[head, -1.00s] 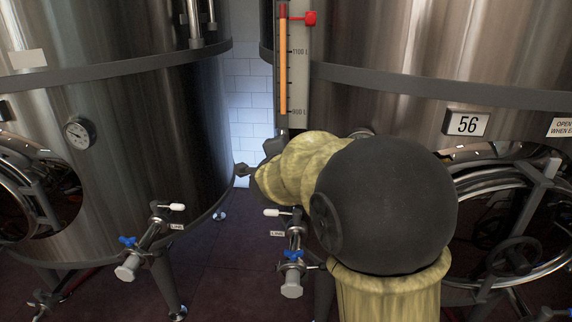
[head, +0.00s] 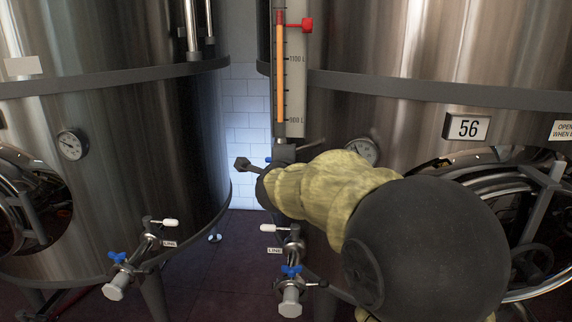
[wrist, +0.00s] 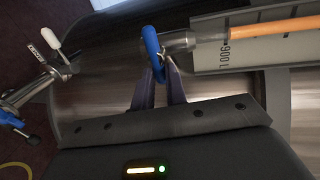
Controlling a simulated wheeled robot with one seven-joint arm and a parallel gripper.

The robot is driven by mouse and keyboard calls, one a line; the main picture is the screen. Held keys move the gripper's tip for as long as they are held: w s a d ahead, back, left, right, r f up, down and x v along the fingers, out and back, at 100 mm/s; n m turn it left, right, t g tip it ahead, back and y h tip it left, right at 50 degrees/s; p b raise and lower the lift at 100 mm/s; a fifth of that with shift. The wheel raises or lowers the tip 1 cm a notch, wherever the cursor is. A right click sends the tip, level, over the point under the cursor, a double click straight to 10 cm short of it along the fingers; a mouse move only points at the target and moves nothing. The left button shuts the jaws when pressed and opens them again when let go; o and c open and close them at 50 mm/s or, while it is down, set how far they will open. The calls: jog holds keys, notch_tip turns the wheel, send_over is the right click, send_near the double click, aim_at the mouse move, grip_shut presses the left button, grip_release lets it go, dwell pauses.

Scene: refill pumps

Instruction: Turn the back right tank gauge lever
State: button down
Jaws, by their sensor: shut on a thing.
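The tank gauge (head: 288,75) is an upright scale with an orange column on the right-hand tank (head: 400,55), beside the gap between the tanks. The gauge's lower end with its 900 L mark shows sideways in the wrist view (wrist: 235,45). A blue lever (wrist: 150,45) sits at the metal fitting (wrist: 180,42) below the scale. My gripper (wrist: 160,68) is shut on this lever, its two dark fingers around its lower part. In the head view a bit of blue (head: 268,160) shows beside the gauge's foot; my arm hides most of the gripper there.
A left tank (head: 110,120) with a round dial (head: 72,144) stands across a narrow gap. Low valves with blue knobs and white handles stand at the left tank (head: 118,258) and below my arm (head: 290,270). A plate reading 56 (head: 467,127) is on the right tank.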

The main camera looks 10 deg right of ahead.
jog(key=c, duration=1.4)
grip_release()
jog(key=shift+f, duration=0.1)
jog(key=shift+c, duration=0.2)
jog(key=p+v, duration=0.2)
jog(key=v, duration=1.5)
jog(key=shift+s+p, duration=0.2)
jog(key=shift+p, duration=0.1)
